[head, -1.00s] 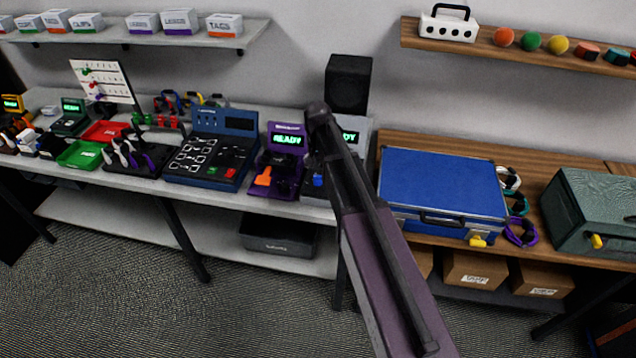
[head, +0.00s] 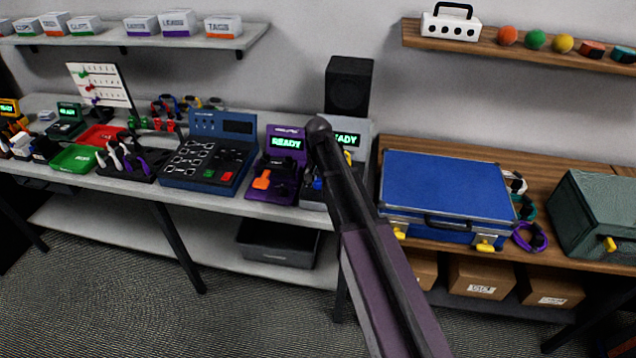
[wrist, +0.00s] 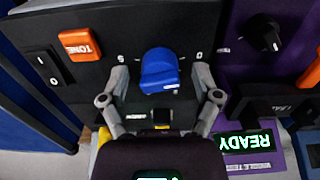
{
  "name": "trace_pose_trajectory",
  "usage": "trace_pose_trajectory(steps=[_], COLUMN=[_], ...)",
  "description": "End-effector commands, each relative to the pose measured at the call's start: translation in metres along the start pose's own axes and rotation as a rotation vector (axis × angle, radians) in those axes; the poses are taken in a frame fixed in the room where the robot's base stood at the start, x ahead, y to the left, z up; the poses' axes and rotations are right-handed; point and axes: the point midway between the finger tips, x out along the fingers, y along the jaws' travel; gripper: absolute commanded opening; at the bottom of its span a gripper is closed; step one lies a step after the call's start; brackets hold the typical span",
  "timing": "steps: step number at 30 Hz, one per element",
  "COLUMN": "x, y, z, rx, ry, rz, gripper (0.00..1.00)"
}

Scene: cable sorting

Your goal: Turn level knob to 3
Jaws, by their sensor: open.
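The blue knob (wrist: 160,72) stands on a black panel in the middle of the wrist view. A small pale mark shows at its lower edge. A "5" is printed on its left and a "0" on its right; I cannot read its exact setting. My gripper (wrist: 161,80) is open, with one finger on each side of the knob. I cannot tell whether either finger touches it. In the head view my arm hides the gripper and most of the grey device (head: 357,128), whose green READY screen (head: 346,139) partly shows.
An orange TONE button (wrist: 79,44) and a black rocker switch (wrist: 48,70) are left of the knob. A purple device (head: 286,134) stands close beside the grey one. A black speaker (head: 348,86) is behind, and a blue case (head: 447,188) lies to the right.

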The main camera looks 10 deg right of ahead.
Motion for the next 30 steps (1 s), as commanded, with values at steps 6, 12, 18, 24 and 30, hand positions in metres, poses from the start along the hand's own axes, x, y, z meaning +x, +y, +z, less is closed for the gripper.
trace_pose_trajectory(steps=[6, 12, 18, 24, 30], x=[-0.0002, -0.0002, -0.0001, 0.0, 0.0001], y=[0.0, 0.0, 0.0001, 0.0001, 0.0002], z=[0.0, 0.0, 0.0001, 0.0002, 0.0004], rx=[0.0, 0.0, 0.0, 0.014, 0.069], ry=[0.0, 0.0, 0.0, 0.0, -0.001], rz=[0.0, 0.0, 0.0, 0.0, 0.0], gripper=[0.81, 0.25, 0.0, 0.0, 0.0])
